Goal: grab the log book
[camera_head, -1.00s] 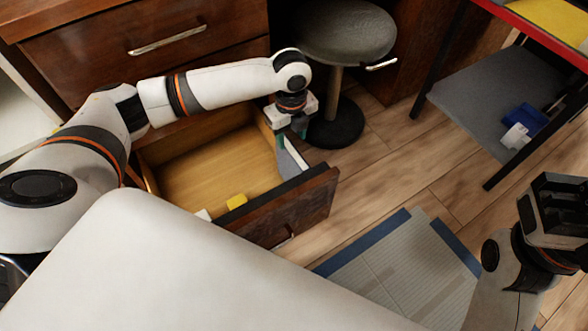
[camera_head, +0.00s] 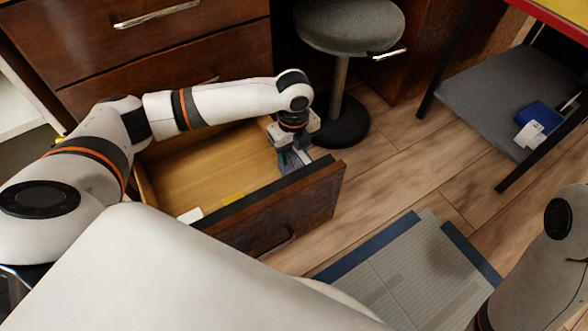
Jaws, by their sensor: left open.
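The wooden drawer (camera_head: 190,175) is pulled open in front of the cabinet. My left gripper (camera_head: 291,160) points down into its right end, near the front panel, with its jaws open. A thin item with teal and pale grey parts (camera_head: 296,161) stands at the gripper's fingertips; it may be the log book, but the gripper hides most of it. I cannot tell whether the fingers touch it. My right arm is at the right edge, and its gripper is out of view.
A round grey stool (camera_head: 348,25) stands behind the drawer. A shelf (camera_head: 490,88) holds a blue box (camera_head: 540,116). A grey mat (camera_head: 405,265) lies on the floor.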

